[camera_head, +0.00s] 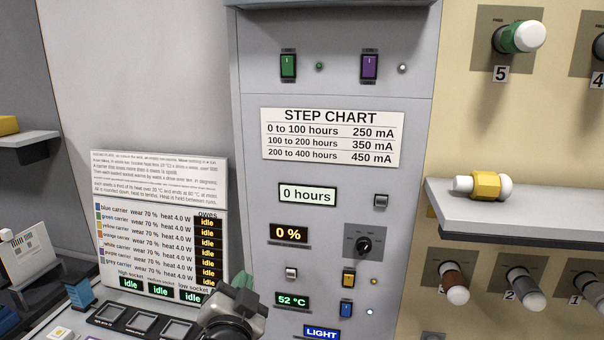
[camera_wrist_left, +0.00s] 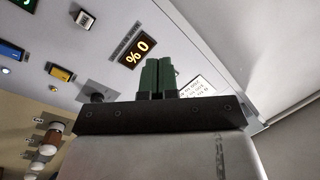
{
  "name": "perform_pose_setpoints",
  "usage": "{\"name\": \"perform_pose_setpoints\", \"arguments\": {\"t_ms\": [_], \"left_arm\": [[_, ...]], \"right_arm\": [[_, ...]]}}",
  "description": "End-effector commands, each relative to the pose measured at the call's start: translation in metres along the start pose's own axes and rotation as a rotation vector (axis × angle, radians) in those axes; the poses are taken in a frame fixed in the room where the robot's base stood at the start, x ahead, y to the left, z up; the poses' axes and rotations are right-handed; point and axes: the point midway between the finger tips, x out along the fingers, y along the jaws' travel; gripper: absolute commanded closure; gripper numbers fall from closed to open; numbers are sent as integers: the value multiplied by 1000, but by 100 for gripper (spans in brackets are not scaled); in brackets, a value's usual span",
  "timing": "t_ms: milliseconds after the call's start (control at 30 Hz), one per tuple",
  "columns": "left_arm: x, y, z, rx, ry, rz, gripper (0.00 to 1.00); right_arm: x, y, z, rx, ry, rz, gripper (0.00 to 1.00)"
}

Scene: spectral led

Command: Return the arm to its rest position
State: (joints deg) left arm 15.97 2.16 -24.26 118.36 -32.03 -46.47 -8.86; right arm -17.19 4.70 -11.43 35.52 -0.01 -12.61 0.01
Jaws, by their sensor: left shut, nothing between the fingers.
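My left gripper (camera_head: 243,281) shows at the lower middle of the head view, its grey wrist coming up from the bottom edge. It is in front of the gap between the status board (camera_head: 160,178) and the grey control panel (camera_head: 335,60), left of the 52 °C display (camera_head: 292,301). In the left wrist view, the green fingers (camera_wrist_left: 157,77) are together with nothing between them. They point toward the panel, with the 0 % display (camera_wrist_left: 137,49) beyond them. Whether they touch anything cannot be told. My right gripper is in neither view.
The panel carries a black knob (camera_head: 364,245), small switches and a step chart (camera_head: 332,138). Dark-framed sockets (camera_head: 143,323) lie at the lower left, close to my wrist. A shelf (camera_head: 530,215) with a yellow-banded carrier (camera_head: 486,185) juts out at the right.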

Motion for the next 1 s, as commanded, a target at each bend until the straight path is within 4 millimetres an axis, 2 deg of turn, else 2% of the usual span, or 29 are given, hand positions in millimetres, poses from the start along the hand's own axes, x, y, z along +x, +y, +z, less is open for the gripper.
{"name": "perform_pose_setpoints", "arguments": {"t_ms": [33,100,167,200,300,400,500,800,1000], "left_arm": [[-18,11,37,-56,-110,54,100],[-45,25,81,-133,-260,127,100],[-73,36,116,-194,-389,188,100],[-93,43,137,-231,-475,228,100],[-144,57,177,-308,-665,316,100],[-188,65,202,-361,-813,384,100],[-226,70,218,-397,-933,438,100],[-322,72,240,-466,-1227,571,100],[-309,107,277,-460,-1237,577,100]], "right_arm": [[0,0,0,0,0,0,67],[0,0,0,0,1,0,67],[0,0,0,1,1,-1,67],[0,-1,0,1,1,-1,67],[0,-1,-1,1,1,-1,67],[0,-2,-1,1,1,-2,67],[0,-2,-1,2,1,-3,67],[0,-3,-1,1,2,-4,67],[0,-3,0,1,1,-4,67]]}}
